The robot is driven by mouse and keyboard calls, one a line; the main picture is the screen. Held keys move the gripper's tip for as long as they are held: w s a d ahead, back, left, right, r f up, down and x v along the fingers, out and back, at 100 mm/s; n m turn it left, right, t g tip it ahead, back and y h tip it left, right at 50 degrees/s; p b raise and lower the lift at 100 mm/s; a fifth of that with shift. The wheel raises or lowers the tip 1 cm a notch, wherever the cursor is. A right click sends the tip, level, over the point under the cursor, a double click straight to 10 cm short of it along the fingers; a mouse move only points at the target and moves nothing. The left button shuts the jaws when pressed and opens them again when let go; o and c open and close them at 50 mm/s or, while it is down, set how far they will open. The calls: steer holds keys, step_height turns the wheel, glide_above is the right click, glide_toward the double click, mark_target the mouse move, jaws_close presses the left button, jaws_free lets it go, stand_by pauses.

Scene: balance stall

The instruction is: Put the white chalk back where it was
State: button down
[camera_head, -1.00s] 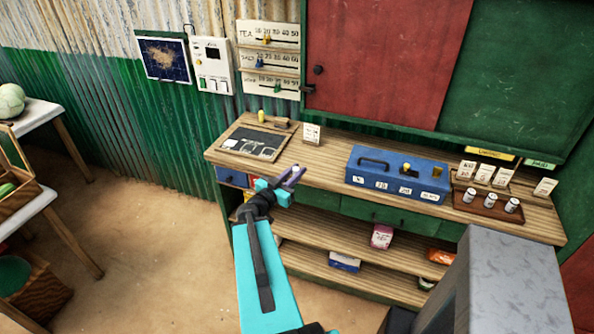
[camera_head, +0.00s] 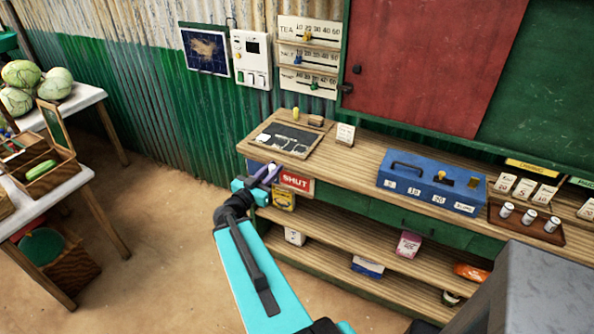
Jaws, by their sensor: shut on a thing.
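My gripper (camera_head: 267,174) is at the front left corner of the wooden counter, in front of the drawers. It is shut on a small pale piece at its fingertips, which looks like the white chalk (camera_head: 271,167); the fingers hide most of it. Behind it on the counter lies a wood-framed slate board (camera_head: 259,136) with white marks or pieces on its dark face. A yellow chalk (camera_head: 296,112) stands at the board's back edge. A brown block like an eraser (camera_head: 316,120) lies to its right.
A small white card (camera_head: 345,134) stands right of the board. A blue box (camera_head: 428,183) and a brown tray with white jars (camera_head: 527,229) are farther right. A side table (camera_head: 92,97) is left; bare floor lies between.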

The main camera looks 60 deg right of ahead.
steer(key=w+a+n+t+y+b, duration=0.1)
steer(key=w+a+n+t, duration=0.15)
steer(key=w+a, duration=0.8)
steer(key=w+a+n+t+b, duration=0.1)
steer(key=w+a+t, duration=0.45)
steer(key=a, duration=0.85)
steer(key=w+a+n+t+y+b, duration=0.1)
steer(key=w+a+n, duration=0.1)
steer(key=a, duration=1.1)
steer(key=w+a+n+t+y+b, duration=0.1)
steer(key=w+a+n+t+y, duration=0.1)
steer(key=a, duration=1.2)
steer(key=shift+w+a+r, duration=0.3)
steer(key=shift+w+r, duration=0.15)
steer(key=shift+w, duration=0.45)
steer(key=shift+w, duration=0.1)
